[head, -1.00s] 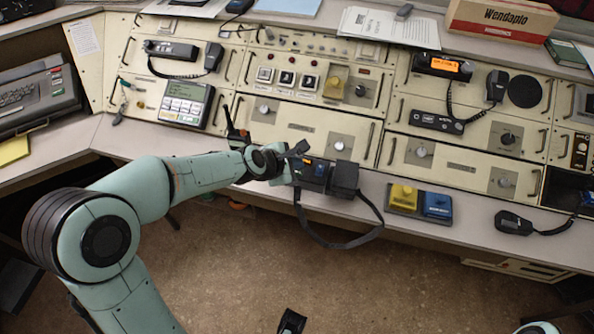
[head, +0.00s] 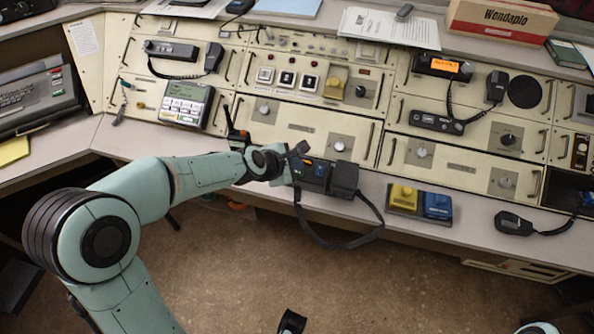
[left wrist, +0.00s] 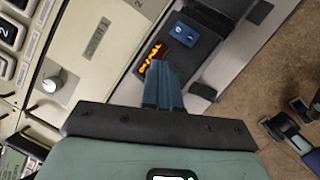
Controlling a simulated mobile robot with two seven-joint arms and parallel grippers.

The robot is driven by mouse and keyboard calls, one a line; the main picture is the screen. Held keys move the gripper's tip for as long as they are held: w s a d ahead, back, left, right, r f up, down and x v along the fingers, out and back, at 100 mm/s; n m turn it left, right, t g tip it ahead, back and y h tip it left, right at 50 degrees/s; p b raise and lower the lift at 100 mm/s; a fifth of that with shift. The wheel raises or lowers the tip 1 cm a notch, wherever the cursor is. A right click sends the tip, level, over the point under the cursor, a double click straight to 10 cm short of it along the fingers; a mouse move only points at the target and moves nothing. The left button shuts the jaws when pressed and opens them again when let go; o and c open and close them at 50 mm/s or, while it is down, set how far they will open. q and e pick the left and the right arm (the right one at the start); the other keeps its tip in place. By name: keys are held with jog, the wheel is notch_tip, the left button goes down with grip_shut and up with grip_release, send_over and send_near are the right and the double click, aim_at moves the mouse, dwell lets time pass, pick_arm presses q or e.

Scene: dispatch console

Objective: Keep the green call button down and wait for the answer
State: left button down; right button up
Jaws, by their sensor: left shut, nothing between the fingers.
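My left gripper (head: 298,151) is shut and empty, its fingertips over the near edge of the console, at a small black radio unit (head: 312,178) with an orange display and a blue control. In the left wrist view the shut fingers (left wrist: 163,75) reach to the orange display (left wrist: 153,57), with a blue panel (left wrist: 187,33) just beyond. Whether the tips touch the unit, I cannot tell.
A black case (head: 344,178) with a hanging strap (head: 345,244) stands right of the unit. A handheld radio (head: 236,136) stands to its left. A yellow (head: 403,197) and a blue box (head: 438,206) sit further right. The desk between is clear.

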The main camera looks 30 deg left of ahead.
pick_arm(q)
jog(key=shift+f, duration=0.1)
dwell(0.5)
jog(key=shift+f+b, duration=0.35)
jog(key=shift+b, duration=0.05)
jog(key=shift+f+b, duration=0.4)
jog(key=shift+f, duration=0.05)
dwell(2.5)
jog(key=shift+r+p, duration=0.9)
jog(key=shift+p, duration=0.1)
jog(key=shift+r+p, duration=0.55)
jog(key=shift+r, duration=0.05)
notch_tip(320, 180, up, 4)
jog(key=p, duration=0.4)
jog(key=shift+f, duration=0.1)
